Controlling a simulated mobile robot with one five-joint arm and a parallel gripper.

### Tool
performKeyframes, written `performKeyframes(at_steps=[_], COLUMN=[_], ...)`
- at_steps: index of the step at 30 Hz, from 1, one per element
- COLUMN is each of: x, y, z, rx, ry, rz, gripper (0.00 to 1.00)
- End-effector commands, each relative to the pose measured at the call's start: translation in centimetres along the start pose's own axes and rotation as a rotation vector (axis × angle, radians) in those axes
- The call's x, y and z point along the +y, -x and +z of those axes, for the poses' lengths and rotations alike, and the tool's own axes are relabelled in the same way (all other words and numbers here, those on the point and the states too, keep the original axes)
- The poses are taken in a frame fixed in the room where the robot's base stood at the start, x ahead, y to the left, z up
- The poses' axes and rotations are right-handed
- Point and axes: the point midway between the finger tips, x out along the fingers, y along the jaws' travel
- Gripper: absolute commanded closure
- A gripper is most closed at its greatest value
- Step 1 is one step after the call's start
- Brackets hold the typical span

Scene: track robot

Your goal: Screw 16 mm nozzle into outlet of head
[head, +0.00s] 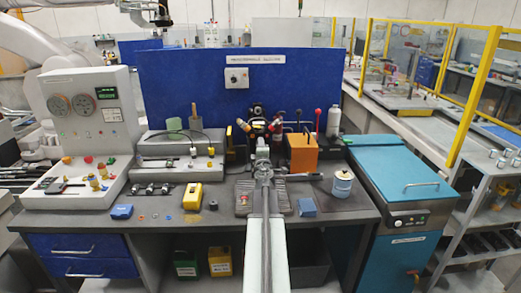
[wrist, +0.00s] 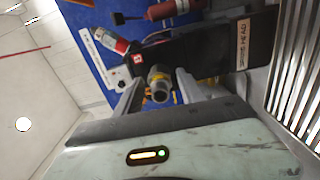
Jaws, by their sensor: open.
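My gripper (wrist: 157,90) is open in the wrist view, with one finger on either side of a grey, round, hollow end with a yellow ring (wrist: 160,86). I cannot tell whether this is the 16 mm nozzle or the head's outlet, nor whether the fingers touch it. In the head view, a black assembly (head: 257,110) with red and yellow parts stands at the back of the bench, beyond my arm. My gripper (head: 262,160) is small there and its fingers are unclear.
A ribbed grey tray (head: 243,198) lies under my arm. An orange box (head: 300,152) with upright tools stands close right, with a blue-and-white can (head: 342,183) nearer the front. A yellow device (head: 192,196) lies left. A blue panel (head: 190,85) closes the back.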

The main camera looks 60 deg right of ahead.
Motion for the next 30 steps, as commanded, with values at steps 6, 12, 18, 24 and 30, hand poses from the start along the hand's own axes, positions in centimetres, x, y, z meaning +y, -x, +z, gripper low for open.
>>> performKeyframes(at_steps=[6,12,18,24,30], x=[-0.02,-0.02,-0.01,-0.01,-0.01], y=[-0.01,-0.01,-0.01,-0.01,-0.01], z=[-0.03,-0.04,-0.04,-0.04,-0.03], rx=[-0.002,-0.002,-0.002,-0.002,-0.002], ry=[-0.001,-0.002,-0.002,-0.003,-0.003], rz=[0.008,0.008,0.008,0.008,0.008], gripper=[0.54,0.54,0.76,1.0,1.0])
